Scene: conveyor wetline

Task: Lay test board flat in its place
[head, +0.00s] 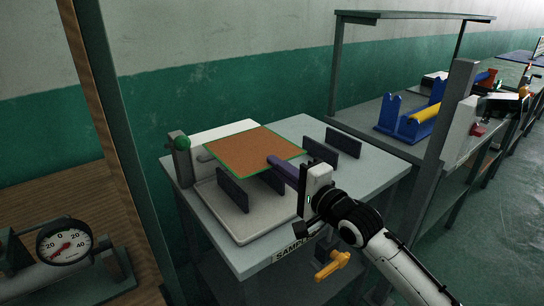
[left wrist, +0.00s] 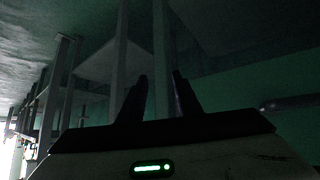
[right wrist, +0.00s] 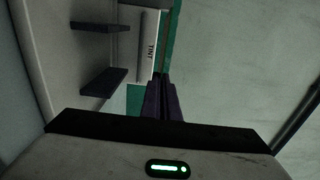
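The test board (head: 252,150) is a thin copper-brown sheet with a green edge. It lies about level at the back of the pale tray (head: 250,226) on the grey table; I cannot tell whether it rests or hovers. My right gripper (head: 277,163) reaches its near right edge, fingers closed on it. In the right wrist view the fingers (right wrist: 162,98) are nearly together, with the board seen about edge-on, hard to make out. In the left wrist view my left gripper (left wrist: 160,95) has its fingers apart with nothing between them. It is not in the head view.
Dark upright plates (head: 233,192) stand on the tray and another pair (head: 343,143) on the table to the right. A post with a green knob (head: 183,143) stands at the left. A gauge (head: 65,241) is at lower left, a blue stand (head: 407,120) on the right bench.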

